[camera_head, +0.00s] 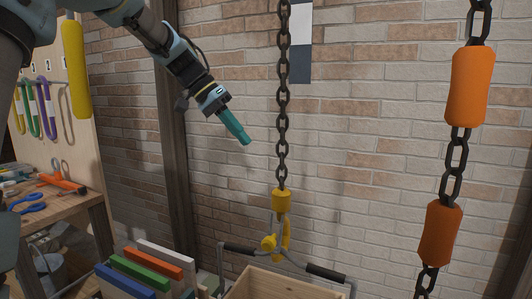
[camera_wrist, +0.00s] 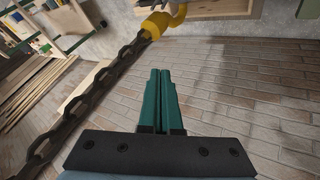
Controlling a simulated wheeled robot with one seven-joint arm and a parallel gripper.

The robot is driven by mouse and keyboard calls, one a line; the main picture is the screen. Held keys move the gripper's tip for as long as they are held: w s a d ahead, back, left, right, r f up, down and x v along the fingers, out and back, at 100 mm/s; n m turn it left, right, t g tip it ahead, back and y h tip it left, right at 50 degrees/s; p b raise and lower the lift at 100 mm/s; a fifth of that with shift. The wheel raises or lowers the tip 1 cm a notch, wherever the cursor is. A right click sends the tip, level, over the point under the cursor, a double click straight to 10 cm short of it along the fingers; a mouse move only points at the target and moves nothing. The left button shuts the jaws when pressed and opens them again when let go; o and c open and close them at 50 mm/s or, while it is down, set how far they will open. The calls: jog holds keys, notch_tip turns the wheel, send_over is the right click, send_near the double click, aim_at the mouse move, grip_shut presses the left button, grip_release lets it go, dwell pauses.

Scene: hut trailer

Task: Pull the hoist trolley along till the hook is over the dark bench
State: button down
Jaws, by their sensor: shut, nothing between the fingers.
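A dark hoist chain (camera_head: 283,100) hangs in front of the brick wall and ends in a yellow hook (camera_head: 285,240) at a grey frame with black grips, above a wooden crate (camera_head: 285,285). The chain also crosses the left of the wrist view (camera_wrist: 85,95), with the yellow hook block (camera_wrist: 158,24) at the top. My gripper (camera_head: 248,142) is shut and empty, its teal fingers left of the chain and apart from it in the head view. The fingers also show in the wrist view (camera_wrist: 160,74). The trolley is out of view, and I cannot make out a dark bench.
Another chain with orange sleeves (camera_head: 470,87) hangs at the right. A brown wooden workbench (camera_head: 75,202) with tools stands at the left, below a pegboard (camera_head: 88,120) with coloured slings. Coloured boards (camera_head: 140,273) stand left of the crate. The brick wall is close behind.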

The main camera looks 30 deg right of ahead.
jog(key=s+d+f+p, duration=0.2)
jog(key=s+d+f, duration=0.2)
jog(key=s, duration=0.1)
jog(key=shift+s+d+f+p, duration=0.15)
jog(key=shift+s+p, duration=0.1)
jog(key=shift+p, duration=0.05)
